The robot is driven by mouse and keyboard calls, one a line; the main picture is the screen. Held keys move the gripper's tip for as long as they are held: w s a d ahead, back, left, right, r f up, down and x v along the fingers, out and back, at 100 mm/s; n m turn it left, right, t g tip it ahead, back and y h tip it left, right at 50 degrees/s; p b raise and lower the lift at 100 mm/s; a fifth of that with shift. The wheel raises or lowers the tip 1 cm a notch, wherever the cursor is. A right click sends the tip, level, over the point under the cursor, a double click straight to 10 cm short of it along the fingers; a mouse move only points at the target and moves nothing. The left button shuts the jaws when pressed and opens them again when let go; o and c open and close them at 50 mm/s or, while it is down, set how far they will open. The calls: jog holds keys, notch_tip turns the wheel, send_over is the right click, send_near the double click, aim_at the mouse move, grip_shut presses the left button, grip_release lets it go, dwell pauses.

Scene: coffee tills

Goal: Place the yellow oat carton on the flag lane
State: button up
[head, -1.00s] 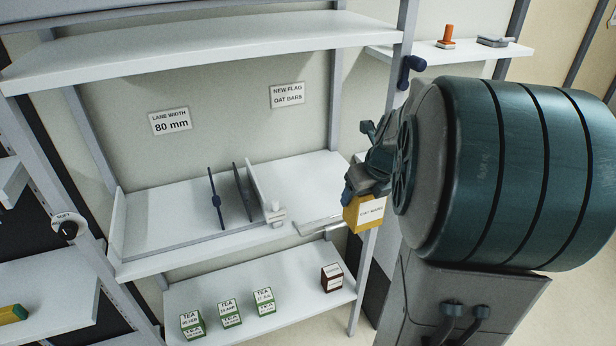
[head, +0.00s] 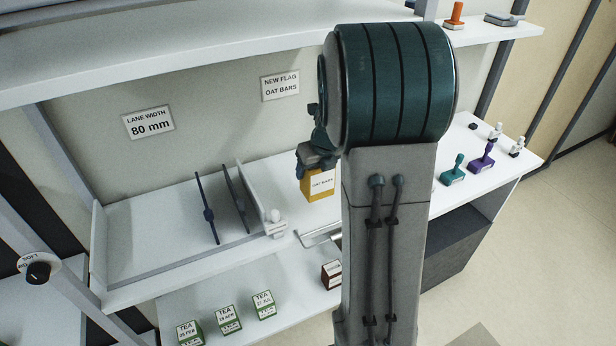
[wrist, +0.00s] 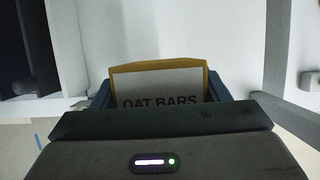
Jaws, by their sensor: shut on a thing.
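The yellow oat carton (head: 319,185) with a white "OAT BARS" label is held in my gripper (head: 316,162), above the right part of the middle shelf. In the wrist view the carton (wrist: 160,88) sits upright between the two dark fingers of my gripper (wrist: 158,100). A sign (head: 280,86) reading "NEW FLAG OAT BARS" hangs on the back panel, and a "LANE WIDTH 80 mm" sign (head: 148,122) hangs to its left. The middle shelf (head: 150,235) has two dark dividers (head: 207,208) and a white partition (head: 262,190). My arm hides part of the shelf's right side.
A small white stamp-like object (head: 275,222) stands at the partition's front end. Green tea boxes (head: 228,319) and a brown box (head: 332,274) stand on the shelf below. A side counter at right bears a teal stamp (head: 453,172) and a purple stamp (head: 482,158). The upper shelf (head: 200,60) hangs overhead.

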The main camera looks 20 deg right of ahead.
jog(key=shift+a+x, duration=0.2)
jog(key=shift+x, duration=1.35)
jog(key=shift+a+x, duration=0.25)
jog(key=shift+x, duration=1.25)
jog(key=shift+f, duration=0.1)
jog(key=o, duration=1)
jog(key=shift+o, duration=0.2)
